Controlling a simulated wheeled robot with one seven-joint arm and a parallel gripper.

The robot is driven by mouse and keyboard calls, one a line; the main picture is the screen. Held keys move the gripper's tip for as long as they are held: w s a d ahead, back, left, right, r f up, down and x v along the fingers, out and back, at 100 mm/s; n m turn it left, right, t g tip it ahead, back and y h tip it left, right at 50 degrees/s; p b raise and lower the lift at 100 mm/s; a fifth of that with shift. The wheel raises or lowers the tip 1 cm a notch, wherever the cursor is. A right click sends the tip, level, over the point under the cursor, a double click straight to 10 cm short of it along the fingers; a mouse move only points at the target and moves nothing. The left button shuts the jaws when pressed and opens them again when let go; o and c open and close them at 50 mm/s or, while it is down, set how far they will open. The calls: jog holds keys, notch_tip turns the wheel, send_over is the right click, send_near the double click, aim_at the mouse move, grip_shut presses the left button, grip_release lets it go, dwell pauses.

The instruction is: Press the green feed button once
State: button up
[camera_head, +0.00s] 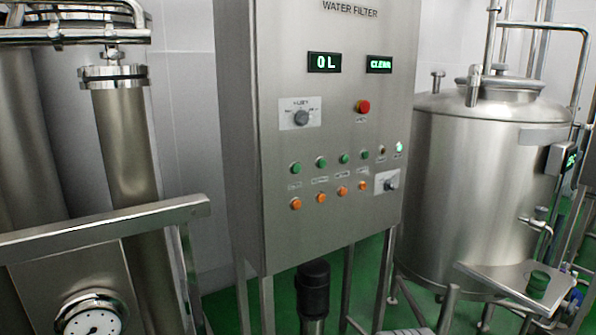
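A steel control cabinet (340,95) marked WATER FILTER stands in the middle of the view. Its front carries a row of several green buttons, the leftmost green button (296,168) and the rightmost green button (364,155) among them. The labels under them are too small to read, so I cannot tell which, if any, is the feed button. My gripper is not in view.
Filter columns and a rail (110,228) stand left; a steel tank (470,190) stands right. Green floor shows between.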

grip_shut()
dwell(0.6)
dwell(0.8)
